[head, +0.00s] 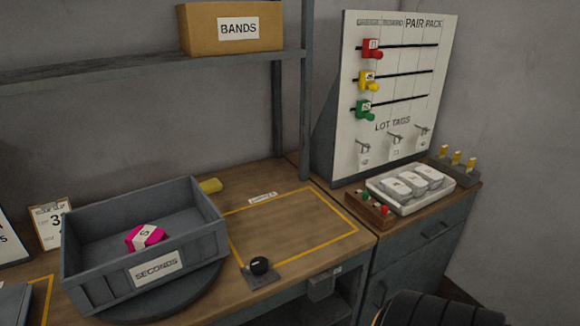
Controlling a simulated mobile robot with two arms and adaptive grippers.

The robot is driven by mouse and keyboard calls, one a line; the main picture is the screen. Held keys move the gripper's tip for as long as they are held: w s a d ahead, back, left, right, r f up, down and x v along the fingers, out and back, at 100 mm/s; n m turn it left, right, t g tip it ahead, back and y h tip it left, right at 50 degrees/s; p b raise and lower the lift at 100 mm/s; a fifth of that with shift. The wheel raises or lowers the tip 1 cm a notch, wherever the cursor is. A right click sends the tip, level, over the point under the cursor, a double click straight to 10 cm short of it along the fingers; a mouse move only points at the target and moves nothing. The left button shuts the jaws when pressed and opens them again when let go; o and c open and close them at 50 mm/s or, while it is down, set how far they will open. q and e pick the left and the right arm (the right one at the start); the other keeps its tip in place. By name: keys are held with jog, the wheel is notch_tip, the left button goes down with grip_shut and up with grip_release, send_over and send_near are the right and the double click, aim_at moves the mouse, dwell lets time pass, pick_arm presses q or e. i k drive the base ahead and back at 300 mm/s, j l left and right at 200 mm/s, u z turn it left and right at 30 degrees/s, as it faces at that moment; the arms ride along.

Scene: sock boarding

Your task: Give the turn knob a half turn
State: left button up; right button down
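The turn knob (259,266) is a round black knob on a small grey plate (262,278) at the front edge of the wooden bench. It stands just right of a dark round turntable (206,296). On the turntable sits a grey crate (210,247) labelled SECONDS, with a pink banded sock bundle (146,237) inside. Neither of my grippers shows in the head view, and nothing touches the knob.
A yellow-outlined area (295,228) behind and right of the knob is bare. At right are a tray (437,196) of white packs, a button box (372,211) and a PAIR PACK board (401,60). A BANDS box (198,29) sits on the shelf.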

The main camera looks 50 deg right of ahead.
aim_at(259, 266)
jog(key=z, duration=0.45)
jog(key=l+z, duration=0.15)
jog(key=z, duration=0.7)
